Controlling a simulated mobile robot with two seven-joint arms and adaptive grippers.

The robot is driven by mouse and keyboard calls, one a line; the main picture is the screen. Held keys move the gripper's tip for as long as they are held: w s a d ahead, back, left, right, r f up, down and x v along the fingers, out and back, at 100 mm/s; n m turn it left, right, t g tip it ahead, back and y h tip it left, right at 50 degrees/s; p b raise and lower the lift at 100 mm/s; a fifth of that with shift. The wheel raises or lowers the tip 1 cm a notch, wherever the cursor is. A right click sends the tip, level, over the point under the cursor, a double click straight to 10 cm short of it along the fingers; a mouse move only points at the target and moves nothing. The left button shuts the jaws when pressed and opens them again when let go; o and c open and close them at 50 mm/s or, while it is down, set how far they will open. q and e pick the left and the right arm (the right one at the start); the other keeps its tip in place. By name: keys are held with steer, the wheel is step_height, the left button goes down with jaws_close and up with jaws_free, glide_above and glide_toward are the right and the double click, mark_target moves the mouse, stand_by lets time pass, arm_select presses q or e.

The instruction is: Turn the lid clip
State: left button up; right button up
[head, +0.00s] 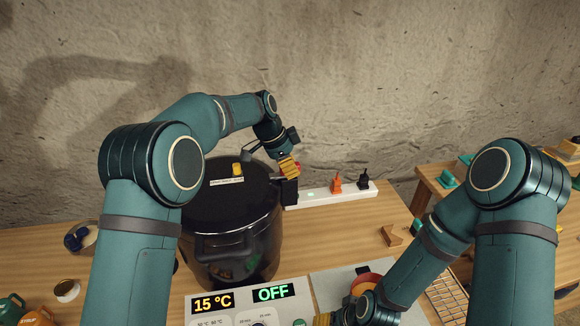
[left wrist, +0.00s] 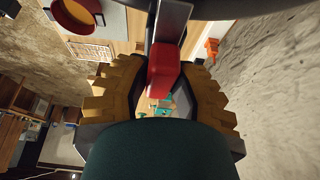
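A large black pot (head: 228,250) stands at the table's left, its dark lid (head: 210,195) on top with a small yellow piece (head: 237,169) and a label. My left gripper (head: 289,168) is at the far right side of the lid rim, pointing down. A red clip (left wrist: 163,72) shows between its two yellow ridged fingers in the left wrist view, in line with a grey metal strip (left wrist: 172,22). The fingertips are close on both sides of it, but contact is not clear. My right gripper (head: 325,318) is mostly cut off at the bottom edge; its fingers' spacing is hidden.
A white power strip (head: 325,195) with an orange plug (head: 336,182) and a black plug (head: 363,179) lies behind the pot to the right. A control panel (head: 250,307) reads 15 °C and OFF. A wooden block (head: 392,236) lies right of a bare table stretch.

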arm_select(q)
jaws_close()
